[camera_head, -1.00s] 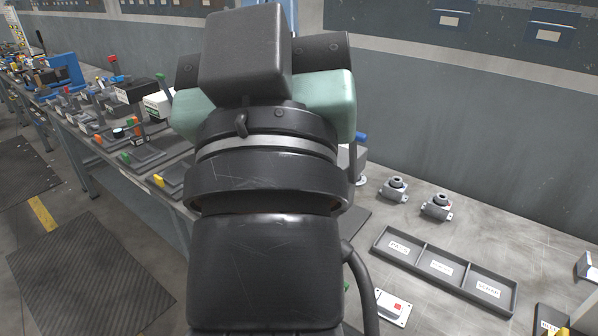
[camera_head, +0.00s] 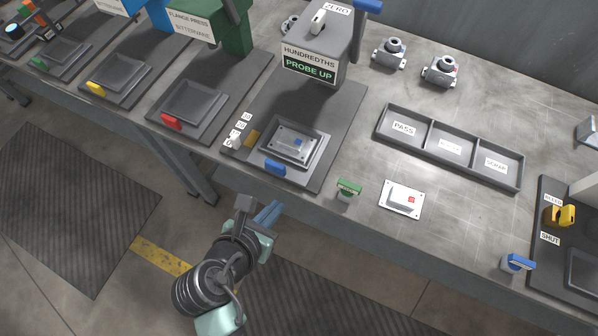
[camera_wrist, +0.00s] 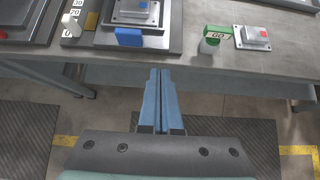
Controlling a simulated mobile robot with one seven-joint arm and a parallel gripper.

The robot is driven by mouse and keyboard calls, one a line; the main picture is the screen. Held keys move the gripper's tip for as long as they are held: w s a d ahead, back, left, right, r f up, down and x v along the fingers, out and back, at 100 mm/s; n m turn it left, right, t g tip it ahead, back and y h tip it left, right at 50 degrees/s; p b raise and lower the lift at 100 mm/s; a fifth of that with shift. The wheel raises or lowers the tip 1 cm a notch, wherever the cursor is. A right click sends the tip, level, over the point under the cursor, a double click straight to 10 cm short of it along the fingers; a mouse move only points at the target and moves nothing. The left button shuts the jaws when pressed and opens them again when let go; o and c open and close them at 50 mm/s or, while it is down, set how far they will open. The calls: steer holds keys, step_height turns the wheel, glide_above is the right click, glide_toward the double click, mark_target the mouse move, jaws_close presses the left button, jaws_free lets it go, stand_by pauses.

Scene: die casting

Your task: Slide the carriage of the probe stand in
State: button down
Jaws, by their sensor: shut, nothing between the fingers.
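The probe stand (camera_head: 318,62) is a grey column with a green "PROBE UP" display, on a dark base plate on the bench. Its carriage (camera_head: 312,148) is a grey tray with a blue handle (camera_head: 275,167) at the front edge of the base. A light metal plate with a small blue square (camera_head: 298,141) sits on the carriage. The blue handle also shows in the wrist view (camera_wrist: 128,37). My gripper (camera_head: 270,210) is in front of the bench edge, apart from the handle. Its blue fingers (camera_wrist: 160,75) are shut together and empty, pointing toward the bench.
Other stations with red (camera_head: 171,121) and yellow handles stand to the left. The floor in front is free.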

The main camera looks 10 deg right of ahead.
mark_target(324, 133)
steer(key=b+x, duration=0.1)
steer(key=x, duration=0.8)
steer(key=shift+w+d+f, duration=0.15)
steer(key=shift+w+f, duration=0.1)
steer(key=w+d, duration=0.2)
steer(key=shift+w, duration=0.4)
steer(key=shift+w+d, duration=0.15)
steer(key=shift+w, duration=0.15)
steer(key=w+d, duration=0.3)
steer(key=w, duration=0.1)
steer(key=w+d, duration=0.2)
steer(key=w, duration=0.2)
steer(key=w+d, duration=0.3)
steer(key=w, duration=0.1)
steer(key=shift+d+b, duration=0.35)
steer(key=shift+b, duration=0.05)
steer(key=shift+r, duration=0.1)
